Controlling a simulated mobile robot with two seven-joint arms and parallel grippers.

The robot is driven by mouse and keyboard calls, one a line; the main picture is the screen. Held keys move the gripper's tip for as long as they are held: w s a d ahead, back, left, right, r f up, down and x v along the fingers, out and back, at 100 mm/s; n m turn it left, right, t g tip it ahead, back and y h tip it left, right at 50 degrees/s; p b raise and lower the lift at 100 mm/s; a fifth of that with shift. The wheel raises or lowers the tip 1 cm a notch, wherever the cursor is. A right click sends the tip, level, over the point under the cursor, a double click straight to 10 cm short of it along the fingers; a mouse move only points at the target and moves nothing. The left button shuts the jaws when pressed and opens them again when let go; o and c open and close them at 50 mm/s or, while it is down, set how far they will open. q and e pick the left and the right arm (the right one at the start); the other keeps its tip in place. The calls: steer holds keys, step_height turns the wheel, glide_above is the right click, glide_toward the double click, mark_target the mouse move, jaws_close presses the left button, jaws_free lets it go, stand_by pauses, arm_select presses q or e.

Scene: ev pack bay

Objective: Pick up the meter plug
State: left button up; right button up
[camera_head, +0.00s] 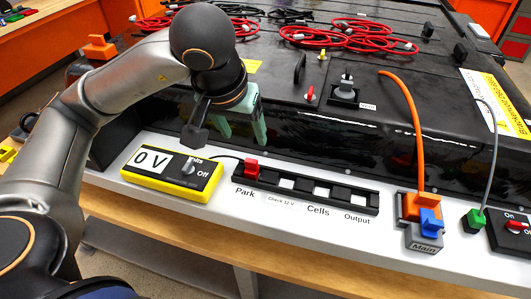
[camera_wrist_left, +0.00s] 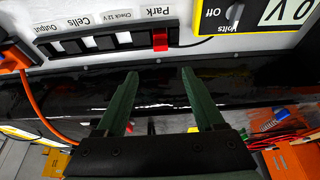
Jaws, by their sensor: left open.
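The meter plug (camera_head: 252,168) is a small red block seated in the Park end of the black socket strip (camera_head: 330,202). A thin dark lead joins it to the yellow meter (camera_head: 205,190), which reads 0 V with its knob by Off. In the left wrist view the red plug (camera_wrist_left: 160,40) lies ahead of the fingertips, about midway between them. My left gripper (camera_head: 243,141) has green fingers, is open and empty, and is over the dark pack side behind the plug, apart from it. My right gripper is not in view.
An orange cable (camera_head: 405,125) runs down to an orange connector with a blue lever (camera_head: 431,222) at Main. A green plug (camera_head: 474,221) stands farther right. Red cables (camera_head: 345,37) lie on the black pack top.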

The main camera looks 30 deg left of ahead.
arm_select(q)
glide_above(251, 161)
steer(key=s, duration=0.1)
step_height(251, 161, down, 6)
steer(key=shift+f, duration=0.1)
steer(key=shift+s+d+f+x, duration=0.1)
steer(key=shift+s+x, duration=0.05)
steer(key=shift+x, duration=0.8)
steer(key=shift+s+d+f+x, duration=0.1)
steer(key=shift+s+x, duration=0.05)
steer(key=shift+x, duration=0.75)
steer(key=shift+s+d+x, duration=0.1)
steer(key=shift+s+x, duration=0.05)
steer(key=shift+x, duration=0.8)
steer(key=shift+a, duration=0.1)
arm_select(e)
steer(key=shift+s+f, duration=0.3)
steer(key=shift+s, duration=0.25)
arm_select(q)
steer(key=shift+c, duration=0.2)
jaws_close()
